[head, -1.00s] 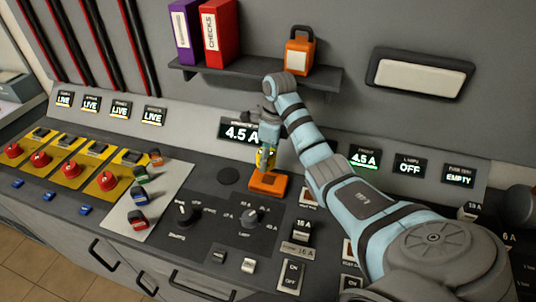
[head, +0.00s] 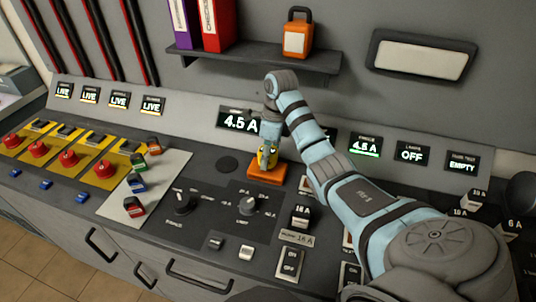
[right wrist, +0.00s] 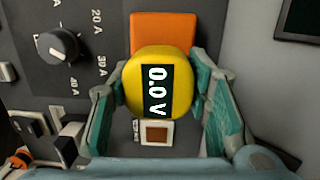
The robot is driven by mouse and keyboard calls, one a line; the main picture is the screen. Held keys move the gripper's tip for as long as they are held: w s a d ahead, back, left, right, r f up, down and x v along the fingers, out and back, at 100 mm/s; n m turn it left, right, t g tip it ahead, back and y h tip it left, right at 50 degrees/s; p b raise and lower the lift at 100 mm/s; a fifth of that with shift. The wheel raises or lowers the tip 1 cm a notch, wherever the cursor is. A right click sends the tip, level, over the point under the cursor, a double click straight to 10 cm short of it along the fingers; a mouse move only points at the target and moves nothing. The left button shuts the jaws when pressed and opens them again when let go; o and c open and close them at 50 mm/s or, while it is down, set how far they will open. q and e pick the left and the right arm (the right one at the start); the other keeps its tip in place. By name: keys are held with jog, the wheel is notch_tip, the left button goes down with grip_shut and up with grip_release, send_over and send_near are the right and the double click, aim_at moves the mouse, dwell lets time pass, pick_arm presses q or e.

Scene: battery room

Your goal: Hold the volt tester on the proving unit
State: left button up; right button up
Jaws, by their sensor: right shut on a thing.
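The volt tester (head: 266,159) is a yellow handheld piece, and its display reads 0.0 V in the right wrist view (right wrist: 157,88). My right gripper (head: 268,148) is shut on it, with teal fingers on both sides in the right wrist view (right wrist: 165,105). The proving unit (head: 267,175) is an orange block on the dark console. The tester's lower end is at the top of the block in the head view; I cannot tell whether they touch. The block (right wrist: 163,28) is partly hidden behind the tester in the wrist view. My left gripper is not in view.
A limit knob (head: 246,206) and white switches (head: 289,264) lie in front of the block. A 4.5 A display (head: 239,122) is behind it. Yellow panels with red knobs (head: 103,169) are at left. A shelf (head: 255,60) with binders and an orange padlock hangs above.

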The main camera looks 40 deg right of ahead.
jog(key=shift+f, duration=0.5)
dwell(0.3)
dwell(1.2)
notch_tip(320, 180, up, 7)
jog(key=p, duration=0.7)
jog(key=shift+r, duration=0.15)
jog(key=shift+f, duration=0.2)
